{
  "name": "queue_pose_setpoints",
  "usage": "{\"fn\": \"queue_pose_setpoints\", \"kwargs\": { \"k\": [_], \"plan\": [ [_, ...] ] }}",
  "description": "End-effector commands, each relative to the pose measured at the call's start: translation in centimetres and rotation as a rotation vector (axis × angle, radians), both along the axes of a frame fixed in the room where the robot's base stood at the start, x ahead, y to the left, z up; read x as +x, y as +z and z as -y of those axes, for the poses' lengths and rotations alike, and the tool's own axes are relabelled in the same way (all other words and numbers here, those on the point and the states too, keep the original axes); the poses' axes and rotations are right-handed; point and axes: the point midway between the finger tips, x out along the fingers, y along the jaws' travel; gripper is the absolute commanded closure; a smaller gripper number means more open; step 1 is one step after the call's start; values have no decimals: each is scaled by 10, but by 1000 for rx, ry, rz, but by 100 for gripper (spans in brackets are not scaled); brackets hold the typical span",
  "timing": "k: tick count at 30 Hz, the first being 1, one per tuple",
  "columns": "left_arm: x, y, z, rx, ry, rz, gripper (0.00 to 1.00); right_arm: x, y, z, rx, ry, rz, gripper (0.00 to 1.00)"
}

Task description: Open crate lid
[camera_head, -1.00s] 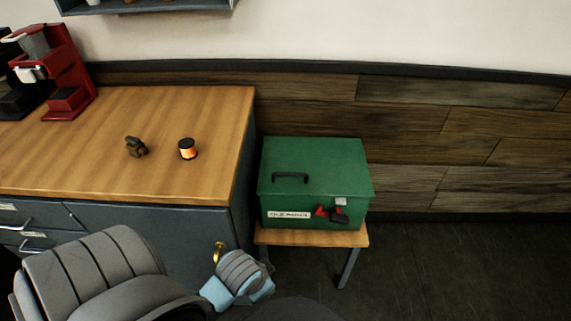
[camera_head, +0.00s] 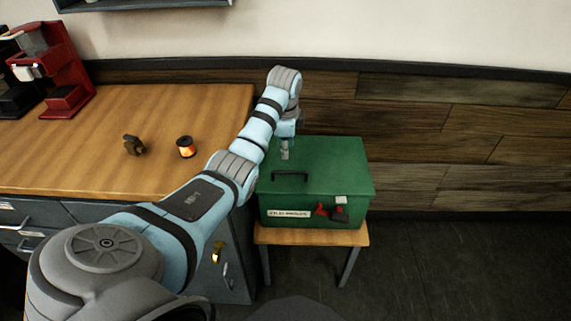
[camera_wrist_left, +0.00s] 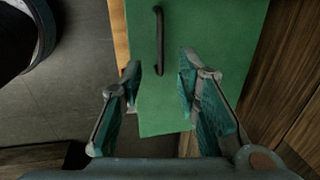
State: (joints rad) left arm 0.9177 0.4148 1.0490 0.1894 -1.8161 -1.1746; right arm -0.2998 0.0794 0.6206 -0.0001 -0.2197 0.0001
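The green crate (camera_head: 335,170) stands on a small wooden stool with its lid shut. A black handle (camera_head: 290,176) is on the lid's top, and a red and dark latch (camera_head: 331,212) is on the crate's front. My left gripper (camera_head: 285,153) hangs over the lid's back left part, behind the handle. In the left wrist view my left gripper (camera_wrist_left: 160,72) is open, with its two teal fingers apart and nothing between them; the lid (camera_wrist_left: 215,40) and the handle (camera_wrist_left: 159,40) lie beyond the fingertips. My right gripper is not in view.
The stool (camera_head: 300,237) stands right of the wooden counter (camera_head: 80,150). On the counter are a small orange and black jar (camera_head: 186,147), a small dark object (camera_head: 134,145) and a red brewer (camera_head: 60,75). A wood-panelled wall is close behind the crate. The floor on the right is clear.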

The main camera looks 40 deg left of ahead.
Motion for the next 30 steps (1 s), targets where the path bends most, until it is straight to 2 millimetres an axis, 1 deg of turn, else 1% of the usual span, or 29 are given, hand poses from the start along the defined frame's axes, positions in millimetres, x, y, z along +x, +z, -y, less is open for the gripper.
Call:
{"fn": "queue_pose_setpoints", "kwargs": {
  "k": [1, 6, 9, 12, 15, 22, 23, 28, 30],
  "plan": [
    [1, -18, -1, -2, 1, -4, 70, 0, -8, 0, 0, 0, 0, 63],
    [10, -70, -6, -2, 1, -2, 70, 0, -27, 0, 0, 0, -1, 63],
    [13, -94, -9, -2, 2, -1, 70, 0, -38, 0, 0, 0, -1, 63],
    [16, -108, -12, -1, 2, -1, 70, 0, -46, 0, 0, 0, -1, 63],
    [17, -112, -12, 0, 1, 2, 70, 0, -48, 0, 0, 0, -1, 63],
    [18, -111, -13, 1, 1, 2, 70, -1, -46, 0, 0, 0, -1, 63],
    [18, -112, -13, 1, 1, 2, 72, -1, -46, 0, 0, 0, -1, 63],
    [18, -112, -13, 1, 1, 2, 99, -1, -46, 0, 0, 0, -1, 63],
    [18, -112, -13, 1, 2, 2, 100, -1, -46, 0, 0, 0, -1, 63]
  ]
}}
